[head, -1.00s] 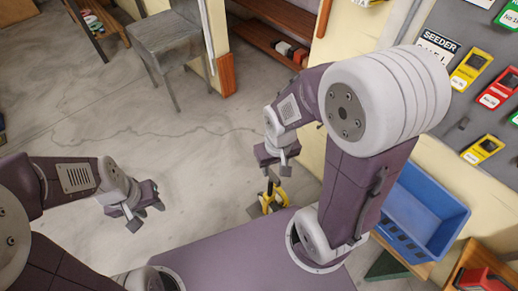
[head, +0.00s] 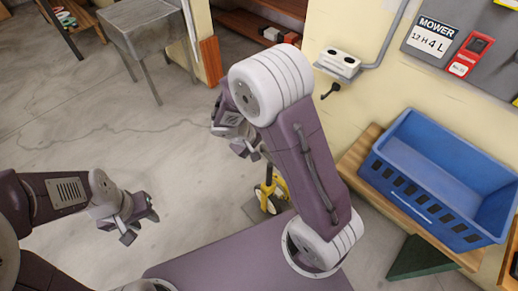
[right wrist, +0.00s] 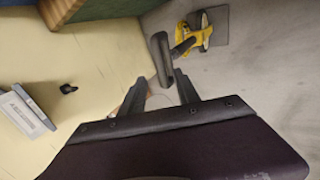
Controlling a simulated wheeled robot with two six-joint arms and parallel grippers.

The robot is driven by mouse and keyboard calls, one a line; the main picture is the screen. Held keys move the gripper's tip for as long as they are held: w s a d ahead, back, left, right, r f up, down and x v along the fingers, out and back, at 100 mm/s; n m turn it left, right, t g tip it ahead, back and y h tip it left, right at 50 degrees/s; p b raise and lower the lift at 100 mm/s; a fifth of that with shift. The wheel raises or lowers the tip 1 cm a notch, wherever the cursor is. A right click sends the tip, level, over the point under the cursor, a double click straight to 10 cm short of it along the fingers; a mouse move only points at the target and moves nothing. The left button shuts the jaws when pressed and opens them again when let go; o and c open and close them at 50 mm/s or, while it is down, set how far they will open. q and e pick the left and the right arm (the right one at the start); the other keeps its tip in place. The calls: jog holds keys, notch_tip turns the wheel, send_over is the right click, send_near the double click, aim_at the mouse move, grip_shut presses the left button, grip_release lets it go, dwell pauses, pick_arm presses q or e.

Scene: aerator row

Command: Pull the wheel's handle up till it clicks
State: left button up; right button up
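The wheel (head: 268,190) is a yellow tool with a dark tyre, standing on a grey floor plate near the wall. In the right wrist view its yellow frame (right wrist: 196,32) is at the upper right, and its dark grey handle (right wrist: 159,58) reaches toward my right gripper (right wrist: 161,80). The handle's near end appears in the gap between the two fingers, which stand apart; contact is not visible. In the head view my right gripper (head: 245,146) is above and left of the wheel, and the arm partly hides it. My left gripper (head: 139,227) is open and empty at the left.
A blue crate (head: 433,175) sits on a wooden bench at the right, with a dark green object (head: 420,257) before it. A wall box (head: 338,63) and black hook (head: 331,90) are on the cream wall. A grey metal stand (head: 140,25) is at the back.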

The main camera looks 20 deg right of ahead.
jog(key=b+x, duration=0.6)
jog(key=x, duration=0.3)
grip_shut()
dwell(0.6)
